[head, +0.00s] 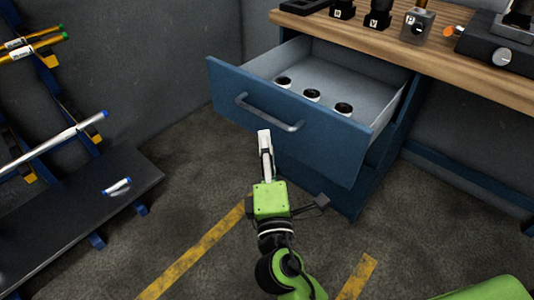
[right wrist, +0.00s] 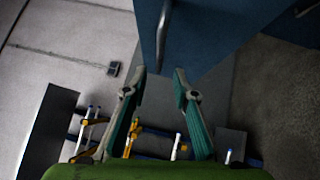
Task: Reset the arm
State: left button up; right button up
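My right gripper (head: 264,135) is in front of the blue drawer (head: 320,140), below its grey handle (head: 268,113) in the head view. In the right wrist view the two fingers of the right gripper (right wrist: 160,72) stand apart with nothing between them. The drawer handle (right wrist: 163,35) shows beyond the fingertips, and no finger is around it. The drawer is pulled open. Three small white pieces with black tops (head: 312,95) stand in it. My left gripper is not in view.
A wooden bench top (head: 420,55) above the drawer holds several dark tool holders and a grey device (head: 500,50). A rack with bars (head: 60,142) and a dark shelf (head: 80,215) stands at the left. The floor between has yellow stripes (head: 200,252).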

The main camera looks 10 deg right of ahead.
jog(key=shift+s+a+f, duration=0.1)
jog(key=shift+s+f, duration=0.05)
jog(key=shift+s, duration=0.8)
